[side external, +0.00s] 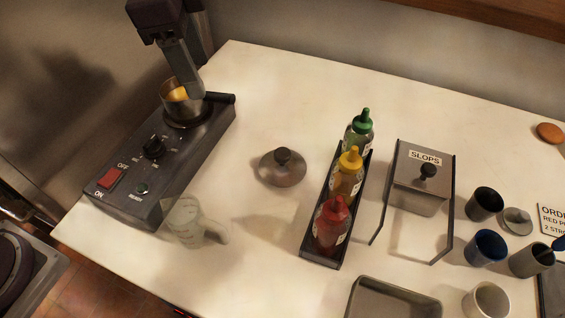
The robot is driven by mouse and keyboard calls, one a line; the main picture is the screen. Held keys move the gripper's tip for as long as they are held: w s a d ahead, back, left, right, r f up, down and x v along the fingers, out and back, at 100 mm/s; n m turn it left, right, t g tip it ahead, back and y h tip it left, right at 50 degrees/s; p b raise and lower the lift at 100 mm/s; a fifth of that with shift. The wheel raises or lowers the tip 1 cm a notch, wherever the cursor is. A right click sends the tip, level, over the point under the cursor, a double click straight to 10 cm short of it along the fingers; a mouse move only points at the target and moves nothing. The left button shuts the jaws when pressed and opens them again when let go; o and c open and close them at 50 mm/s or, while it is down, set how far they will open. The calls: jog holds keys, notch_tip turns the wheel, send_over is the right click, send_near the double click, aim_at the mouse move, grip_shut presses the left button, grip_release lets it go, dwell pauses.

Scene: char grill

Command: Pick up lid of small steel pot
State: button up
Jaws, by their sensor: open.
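The lid (282,170) is a round steel disc with a dark knob, lying flat on the white counter near the middle of the side external view. The small steel pot (170,108) has something orange-yellow inside and a dark handle to the right. It sits on the round plate of a dark switch box at the left. My gripper (188,88) comes down from the top left, with a grey finger over the pot. It is open and well apart from the lid, up and to its left. The second finger is hard to make out.
The dark switch box (140,182) has a red switch. A pale jug-like object (188,222) stands before it. Right of the lid is a rack (308,258) of sauce bottles, then the SLOPS box (416,192) and several cups. Counter around the lid is clear.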

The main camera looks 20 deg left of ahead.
aim_at(282, 152)
jog(key=w+d+f+m, duration=0.1)
jog(key=d+f+m, duration=0.1)
jog(key=d+f, duration=0.1)
jog(key=w+d+f+m+g, duration=0.1)
jog(key=d+f+m, duration=0.1)
jog(key=d+f, duration=0.2)
jog(key=w+d+f+m+g, duration=0.1)
jog(key=w+d+f+m, duration=0.1)
jog(key=d+f, duration=0.2)
jog(key=shift+w+d+f+y, duration=0.1)
jog(key=shift+d+f+y, duration=0.15)
jog(key=shift+f, duration=0.2)
notch_tip(282, 152, down, 7)
jog(key=shift+d+f, duration=0.1)
grip_shut()
